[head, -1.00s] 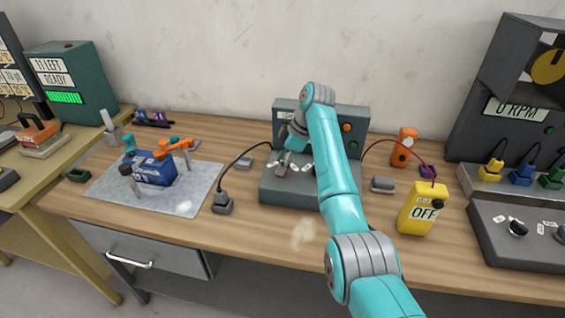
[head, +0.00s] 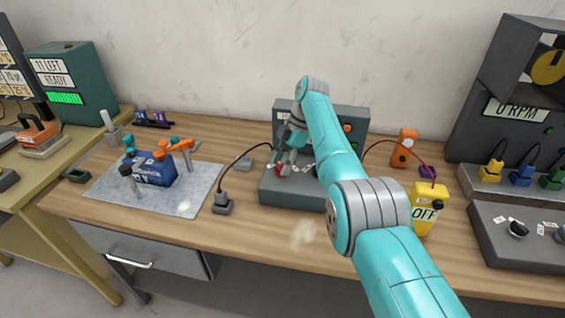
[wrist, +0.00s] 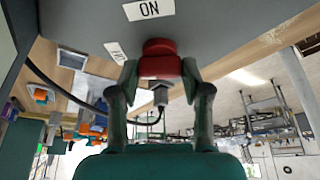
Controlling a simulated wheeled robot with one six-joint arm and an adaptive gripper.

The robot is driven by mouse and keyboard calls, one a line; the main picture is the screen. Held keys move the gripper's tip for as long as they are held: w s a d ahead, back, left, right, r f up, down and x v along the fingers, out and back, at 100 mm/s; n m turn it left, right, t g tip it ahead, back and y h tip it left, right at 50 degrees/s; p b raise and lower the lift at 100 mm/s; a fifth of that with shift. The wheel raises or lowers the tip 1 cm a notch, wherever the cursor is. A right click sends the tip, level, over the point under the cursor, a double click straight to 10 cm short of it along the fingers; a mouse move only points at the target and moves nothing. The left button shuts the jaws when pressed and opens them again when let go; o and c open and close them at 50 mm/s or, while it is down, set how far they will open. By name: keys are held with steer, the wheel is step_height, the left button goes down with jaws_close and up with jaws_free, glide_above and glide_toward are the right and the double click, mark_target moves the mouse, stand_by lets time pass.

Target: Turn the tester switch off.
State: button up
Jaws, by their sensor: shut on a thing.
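The tester (head: 290,196) is a grey box with an upright back panel, at the back middle of the bench in the head view. Its red switch (head: 281,171) is on the left of its top. In the wrist view the red switch (wrist: 160,64) sits between my two fingers, with an "ON" label (wrist: 149,9) beside it and a second, slanted label (wrist: 116,53) to the left. My gripper (wrist: 158,72) is shut on the red switch; it also shows in the head view (head: 285,163). My arm hides the tester's right part.
A black cable runs from the tester's left to a dark plug (head: 223,203). A blue box (head: 153,169) and clamps are on the grey mat (head: 200,187).

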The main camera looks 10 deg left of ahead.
mark_target(282, 164)
stand_by(0.4)
steer(key=o, duration=1.2)
steer(key=shift+c, duration=0.2)
step_height(282, 164, up, 10)
